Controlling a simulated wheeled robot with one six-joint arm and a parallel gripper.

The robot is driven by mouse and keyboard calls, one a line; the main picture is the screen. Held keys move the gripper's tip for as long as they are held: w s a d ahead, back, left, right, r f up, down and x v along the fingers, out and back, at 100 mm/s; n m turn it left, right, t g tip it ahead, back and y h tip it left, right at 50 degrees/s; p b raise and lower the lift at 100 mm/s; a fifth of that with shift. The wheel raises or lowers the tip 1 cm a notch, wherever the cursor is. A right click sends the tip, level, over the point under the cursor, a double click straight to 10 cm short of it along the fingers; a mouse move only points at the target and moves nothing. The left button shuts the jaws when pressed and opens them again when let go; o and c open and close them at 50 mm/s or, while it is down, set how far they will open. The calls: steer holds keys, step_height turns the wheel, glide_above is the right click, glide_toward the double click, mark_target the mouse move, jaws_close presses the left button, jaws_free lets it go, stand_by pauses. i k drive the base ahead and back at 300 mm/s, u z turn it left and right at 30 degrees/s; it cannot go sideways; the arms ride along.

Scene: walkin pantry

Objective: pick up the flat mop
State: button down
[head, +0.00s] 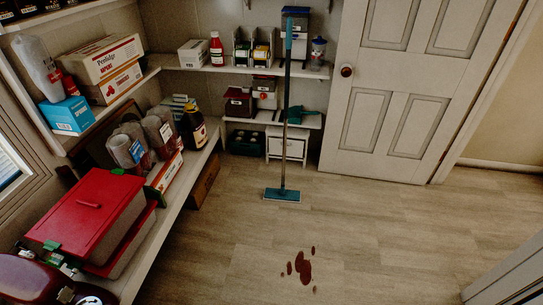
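The flat mop (286,120) stands upright on the floor, in front of the back shelves. It has a thin grey handle with a blue-teal grip at the top and a flat teal head (282,195) resting on the floor. The top of its handle overlaps the upper shelf in the picture; I cannot tell whether it touches anything. My gripper is not in view.
Dark red stains (304,268) lie on the wooden floor nearer to me. A loaded shelf with a red-lidded box (90,212) runs along the left. A white door (402,90) is at the back right. The middle floor is otherwise clear.

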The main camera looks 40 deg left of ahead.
mark_target(282, 195)
steer(key=u, duration=1.15)
steer(key=k, duration=0.2)
steer(key=u, duration=0.2)
